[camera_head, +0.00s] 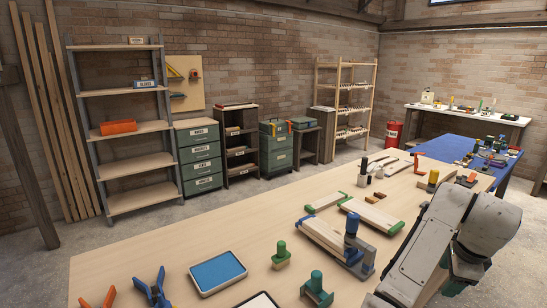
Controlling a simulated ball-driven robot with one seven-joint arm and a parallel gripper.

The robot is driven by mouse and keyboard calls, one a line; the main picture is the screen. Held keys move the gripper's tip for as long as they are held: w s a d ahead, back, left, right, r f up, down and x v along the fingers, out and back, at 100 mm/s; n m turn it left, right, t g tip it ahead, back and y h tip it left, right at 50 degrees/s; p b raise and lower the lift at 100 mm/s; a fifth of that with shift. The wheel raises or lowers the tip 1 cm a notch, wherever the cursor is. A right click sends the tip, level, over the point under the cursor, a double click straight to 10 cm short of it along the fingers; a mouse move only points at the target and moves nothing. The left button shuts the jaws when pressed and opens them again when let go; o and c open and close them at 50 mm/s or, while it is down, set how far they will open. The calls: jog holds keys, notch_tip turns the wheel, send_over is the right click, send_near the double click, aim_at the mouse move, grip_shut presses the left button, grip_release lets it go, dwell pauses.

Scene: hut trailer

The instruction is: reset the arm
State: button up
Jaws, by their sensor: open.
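My arm comes up from the bottom edge at the lower right of the head view, bent at a grey-white joint above the near right part of the wooden workbench (130,262). Its lower links run out of the picture. I cannot make out my gripper or its fingers in this view. The arm hides part of the bench's right side.
A blue table (440,152) adjoins at the right. The bench's left half is mostly clear.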

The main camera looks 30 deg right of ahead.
jog(key=s+a+f+n+h, duration=0.1)
jog(key=s+a+f+n, duration=0.1)
jog(key=a+f+n, duration=1.35)
jog(key=s+a+f+n+y, duration=0.1)
jog(key=s+a+f+n, duration=0.2)
jog(key=s+a+n, duration=0.2)
jog(key=s+a+f+n+g+y, duration=0.1)
jog(key=s+a+f+n+y, duration=0.1)
jog(key=s+a+n, duration=0.3)
jog(key=a+n, duration=0.3)
jog(key=a, duration=0.4)
jog(key=shift+a+f+y, duration=0.15)
jog(key=shift+f+y, duration=0.15)
jog(key=shift+f, duration=0.1)
jog(key=shift+o, duration=0.2)
